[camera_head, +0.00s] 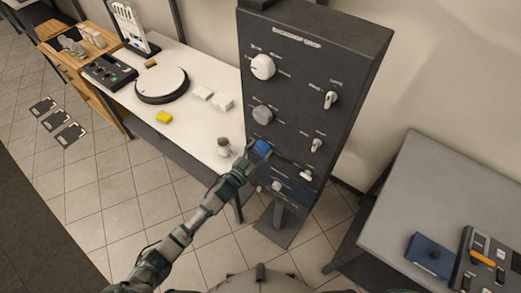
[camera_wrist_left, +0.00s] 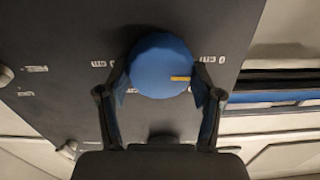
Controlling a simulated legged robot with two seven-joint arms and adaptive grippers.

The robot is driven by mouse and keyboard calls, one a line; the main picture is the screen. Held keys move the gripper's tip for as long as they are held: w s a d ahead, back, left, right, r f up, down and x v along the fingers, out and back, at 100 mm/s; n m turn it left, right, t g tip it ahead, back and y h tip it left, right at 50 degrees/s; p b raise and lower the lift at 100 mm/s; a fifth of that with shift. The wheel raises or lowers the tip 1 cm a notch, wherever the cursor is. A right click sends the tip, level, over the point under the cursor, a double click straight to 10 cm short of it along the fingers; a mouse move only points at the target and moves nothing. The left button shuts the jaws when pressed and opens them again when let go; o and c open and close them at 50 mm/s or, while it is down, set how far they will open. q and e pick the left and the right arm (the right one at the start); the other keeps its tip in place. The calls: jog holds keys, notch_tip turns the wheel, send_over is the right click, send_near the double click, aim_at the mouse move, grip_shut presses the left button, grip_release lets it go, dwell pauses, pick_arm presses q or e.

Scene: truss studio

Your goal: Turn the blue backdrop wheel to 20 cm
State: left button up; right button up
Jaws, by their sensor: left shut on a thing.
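The blue wheel (camera_head: 262,147) sits low on the left side of the dark upright panel (camera_head: 290,62). In the left wrist view the blue wheel (camera_wrist_left: 162,66) is round, with a yellow mark pointing right towards a "0 cm" label. Another "0 cm" label, perhaps cut off, shows at its left. My left gripper (camera_head: 250,157) is at the wheel; in the left wrist view its two fingers (camera_wrist_left: 160,90) are closed on the wheel's left and right sides. My right gripper is in neither view.
Above the wheel are a grey knob (camera_head: 263,114) and a white knob (camera_head: 262,67); white switches (camera_head: 330,99) line the panel's right side. A white table (camera_head: 195,60) with a round turntable (camera_head: 161,84) stands left. A grey table (camera_head: 425,190) stands right.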

pick_arm(q)
jog(key=shift+m, duration=0.6)
jog(key=m, duration=0.2)
jog(key=shift+f+m+p, duration=0.1)
jog(key=shift+m+p, duration=0.2)
jog(key=shift+m, duration=0.1)
jog(key=m, duration=0.3)
jog(key=shift+s+d+f, duration=0.1)
jog(key=shift+m, duration=1.2)
jog(key=shift+f+m, duration=0.1)
jog(key=shift+m, duration=0.5)
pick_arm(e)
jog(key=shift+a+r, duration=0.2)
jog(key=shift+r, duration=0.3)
pick_arm(q)
jog(key=shift+s+f, duration=0.1)
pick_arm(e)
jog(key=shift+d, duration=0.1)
pick_arm(q)
jog(key=o, duration=0.9)
jog(key=shift+o, duration=1.1)
jog(key=shift+d, duration=0.1)
